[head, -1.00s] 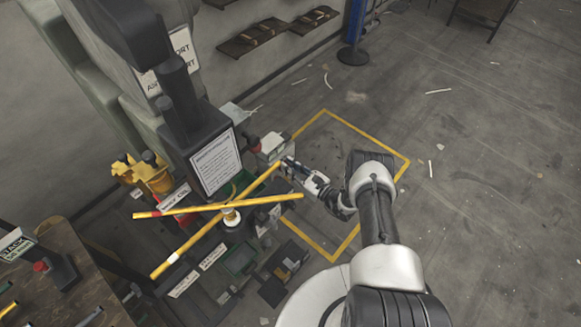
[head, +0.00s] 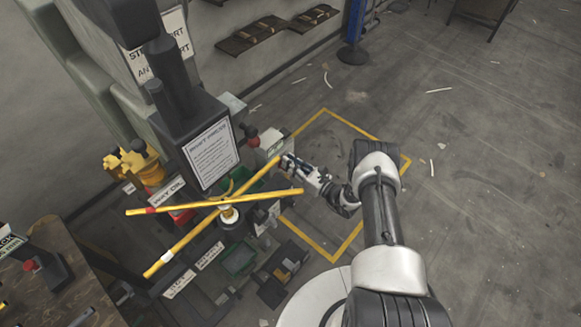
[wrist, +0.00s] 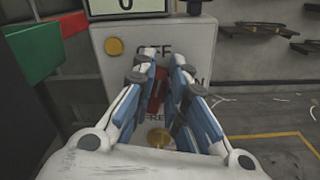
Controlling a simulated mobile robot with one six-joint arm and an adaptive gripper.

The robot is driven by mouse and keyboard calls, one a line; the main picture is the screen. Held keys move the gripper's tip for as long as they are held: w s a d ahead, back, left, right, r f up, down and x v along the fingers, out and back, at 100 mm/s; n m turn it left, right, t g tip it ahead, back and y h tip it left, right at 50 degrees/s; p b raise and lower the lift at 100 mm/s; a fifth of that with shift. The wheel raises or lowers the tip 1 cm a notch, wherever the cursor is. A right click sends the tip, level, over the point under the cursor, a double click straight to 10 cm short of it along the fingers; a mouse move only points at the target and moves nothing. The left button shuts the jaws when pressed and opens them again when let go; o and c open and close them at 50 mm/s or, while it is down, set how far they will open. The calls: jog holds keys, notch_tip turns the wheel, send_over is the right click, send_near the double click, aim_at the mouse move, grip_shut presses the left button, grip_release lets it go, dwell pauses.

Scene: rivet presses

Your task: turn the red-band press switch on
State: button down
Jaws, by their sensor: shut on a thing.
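The switch panel (wrist: 105,70) is a pale box with an OFF label above and an ON label partly hidden at the right in the wrist view. In the head view the pale box (head: 270,146) stands on the right side of the press. The red switch (wrist: 156,93) sits between my fingers, and they hide most of it. My gripper (wrist: 163,62) is shut on it; in the head view my gripper (head: 288,163) is at the box front. The press (head: 190,130) has crossed yellow bars (head: 190,235), one with a red band (head: 151,211).
A display (wrist: 127,5) reading 0 tops the panel. A workbench (head: 50,255) is at lower left. Floor at right is mostly clear.

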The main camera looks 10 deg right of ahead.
jog(key=shift+w+d+f+m+b, duration=0.3)
jog(key=shift+m+b, duration=0.85)
jog(key=shift+m, duration=1.35)
jog(key=shift+w+d+f+m+b, duration=0.15)
jog(key=shift+f+m+b, duration=0.3)
jog(key=shift+m+b, duration=1.35)
jog(key=shift+w+d+f+m+b, duration=0.15)
jog(key=shift+f+m+b, duration=0.3)
jog(key=shift+m, duration=2.75)
jog(key=shift+s, duration=0.1)
jog(key=c, duration=1.6)
grip_release()
jog(key=shift+d+r, duration=0.1)
